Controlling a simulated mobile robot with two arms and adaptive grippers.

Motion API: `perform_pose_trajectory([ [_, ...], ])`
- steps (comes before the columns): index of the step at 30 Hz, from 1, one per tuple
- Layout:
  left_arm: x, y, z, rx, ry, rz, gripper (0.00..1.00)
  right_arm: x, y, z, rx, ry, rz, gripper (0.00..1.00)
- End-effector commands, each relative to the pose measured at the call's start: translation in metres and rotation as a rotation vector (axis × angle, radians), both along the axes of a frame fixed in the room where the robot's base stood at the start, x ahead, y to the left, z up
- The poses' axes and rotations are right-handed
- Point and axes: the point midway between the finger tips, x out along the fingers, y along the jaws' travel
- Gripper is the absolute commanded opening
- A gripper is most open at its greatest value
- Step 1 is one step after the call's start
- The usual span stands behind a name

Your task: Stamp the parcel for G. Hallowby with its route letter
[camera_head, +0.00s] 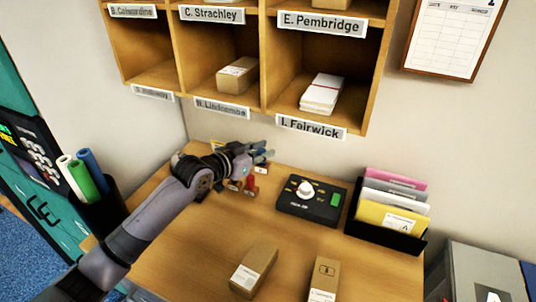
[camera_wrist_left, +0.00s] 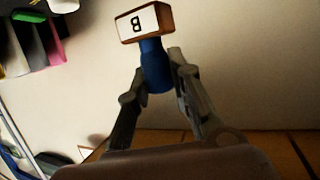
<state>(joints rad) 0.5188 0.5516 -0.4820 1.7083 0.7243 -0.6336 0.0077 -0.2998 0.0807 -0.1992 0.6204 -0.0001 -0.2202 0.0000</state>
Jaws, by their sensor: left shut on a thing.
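My left gripper (camera_head: 262,153) is near the back of the desk, under the shelf. In the left wrist view the gripper (camera_wrist_left: 156,70) is shut on the blue handle of a stamp (camera_wrist_left: 138,23). My right gripper is not in view.
A black device with a white knob (camera_head: 310,200) stands mid-desk, beside a black rack of folders (camera_head: 390,215). A name-labelled wooden shelf (camera_head: 265,60) hangs above the desk. A dark holder with rolled tubes (camera_head: 98,200) is at left. Desk is clear between the arm and parcels.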

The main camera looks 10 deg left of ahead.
Motion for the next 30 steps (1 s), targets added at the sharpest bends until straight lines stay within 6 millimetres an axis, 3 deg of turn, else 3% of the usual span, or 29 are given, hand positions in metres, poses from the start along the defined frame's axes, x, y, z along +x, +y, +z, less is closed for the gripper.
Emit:
perform_pose_trajectory([
  [6, 0.005, 0.067, 0.011, -0.002, 0.005, 0.242, 0.02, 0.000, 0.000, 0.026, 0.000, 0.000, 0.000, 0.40],
  [12, -0.007, 0.141, 0.000, 0.002, 0.005, 0.478, 0.02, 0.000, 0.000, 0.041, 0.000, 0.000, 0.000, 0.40],
  [18, -0.025, 0.193, -0.012, 0.006, 0.002, 0.635, 0.02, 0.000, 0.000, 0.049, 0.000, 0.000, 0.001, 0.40],
  [24, -0.036, 0.215, -0.019, 0.008, 0.000, 0.701, 0.02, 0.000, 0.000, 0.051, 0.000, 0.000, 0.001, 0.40],
  [30, -0.037, 0.218, -0.027, 0.008, -0.002, 0.709, 0.02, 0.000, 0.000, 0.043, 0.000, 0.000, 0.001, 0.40],
])
